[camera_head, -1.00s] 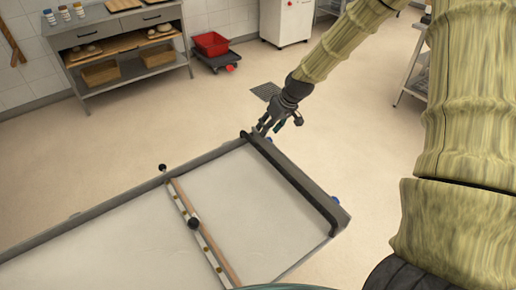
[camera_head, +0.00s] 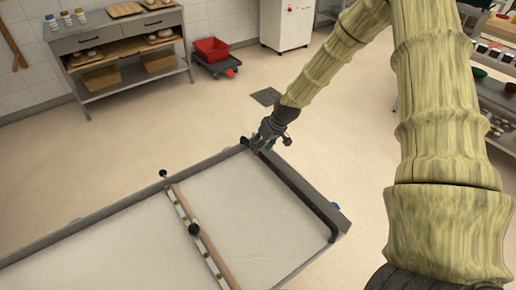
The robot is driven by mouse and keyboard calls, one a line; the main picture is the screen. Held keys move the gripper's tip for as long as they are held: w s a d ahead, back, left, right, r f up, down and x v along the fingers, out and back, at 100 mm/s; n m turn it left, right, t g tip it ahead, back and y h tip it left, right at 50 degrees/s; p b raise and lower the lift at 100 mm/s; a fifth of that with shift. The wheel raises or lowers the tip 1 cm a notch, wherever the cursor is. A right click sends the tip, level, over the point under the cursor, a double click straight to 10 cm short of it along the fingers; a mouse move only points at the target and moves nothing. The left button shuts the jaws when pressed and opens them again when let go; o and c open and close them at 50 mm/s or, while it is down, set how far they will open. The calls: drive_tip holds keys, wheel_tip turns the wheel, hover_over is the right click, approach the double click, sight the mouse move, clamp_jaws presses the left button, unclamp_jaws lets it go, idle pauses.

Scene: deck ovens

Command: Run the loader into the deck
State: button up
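The loader (camera_head: 60,268) is a long pale canvas bed in a grey frame, running from the lower left to the middle of the head view. A black handle bar (camera_head: 300,190) runs along its right end. A wooden strip (camera_head: 208,237) with a black knob (camera_head: 194,229) crosses the bed. My gripper (camera_head: 259,145) is at the far end of the handle bar, pointing down and overlapping it in the picture. Its fingers are small and dark against the bar, so I cannot tell whether they are closed on it. The deck opening is not in view.
A steel bench (camera_head: 125,45) with loaves and wooden boxes stands at the back left. A red crate (camera_head: 211,47) sits on a low dolly beside it. A white cabinet (camera_head: 287,22) stands at the back. Shelving (camera_head: 495,95) is at the right. The floor behind the loader is clear.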

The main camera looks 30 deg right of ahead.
drive_tip(key=shift+x, duration=1.45)
clamp_jaws()
